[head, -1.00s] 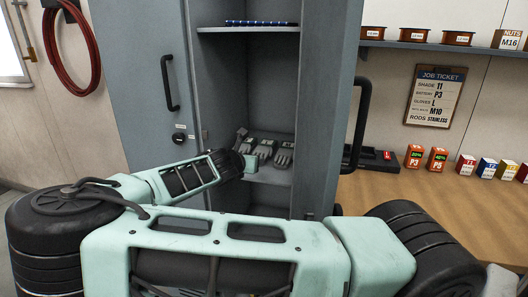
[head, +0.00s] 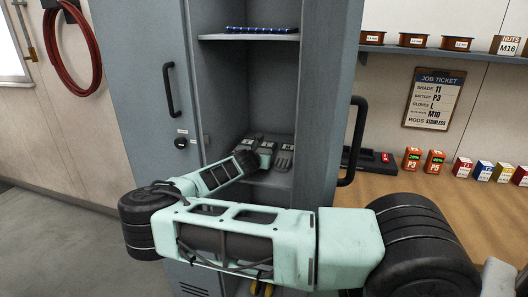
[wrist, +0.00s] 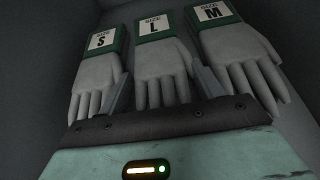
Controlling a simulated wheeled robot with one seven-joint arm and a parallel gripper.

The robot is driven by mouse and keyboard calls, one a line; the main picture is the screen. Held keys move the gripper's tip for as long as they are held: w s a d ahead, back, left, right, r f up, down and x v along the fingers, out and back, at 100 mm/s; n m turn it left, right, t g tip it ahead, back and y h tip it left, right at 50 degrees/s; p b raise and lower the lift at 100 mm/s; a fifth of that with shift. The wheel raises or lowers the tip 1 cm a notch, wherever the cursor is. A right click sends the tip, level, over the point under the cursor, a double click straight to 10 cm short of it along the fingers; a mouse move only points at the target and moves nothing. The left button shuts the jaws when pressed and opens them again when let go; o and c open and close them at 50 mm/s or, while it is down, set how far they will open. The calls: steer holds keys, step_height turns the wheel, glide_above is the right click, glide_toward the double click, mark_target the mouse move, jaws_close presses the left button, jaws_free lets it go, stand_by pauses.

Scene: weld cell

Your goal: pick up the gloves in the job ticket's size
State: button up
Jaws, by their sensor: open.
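The job ticket (head: 432,98) hangs on the wall at the right and reads gloves L. Three grey gloves with green cuffs lie in a row on a shelf in the open locker. In the wrist view they are labelled, from left to right, S glove (wrist: 97,78), L glove (wrist: 158,70) and M glove (wrist: 238,60). My gripper (wrist: 155,90) is open, its fingers at either side of the L glove's finger end. I cannot tell whether they touch it. In the head view my arm hides part of the gloves (head: 284,158).
The grey locker (head: 325,120) encloses the shelf with side walls; its door (head: 145,60) stands at the left. An upper shelf (head: 248,37) is above the gloves.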

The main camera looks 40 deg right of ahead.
steer(key=shift+w+d+f, duration=0.1)
steer(key=shift+d+f, duration=0.05)
steer(key=shift+d, duration=0.05)
steer(key=c, duration=0.9)
steer(key=shift+c, duration=0.2)
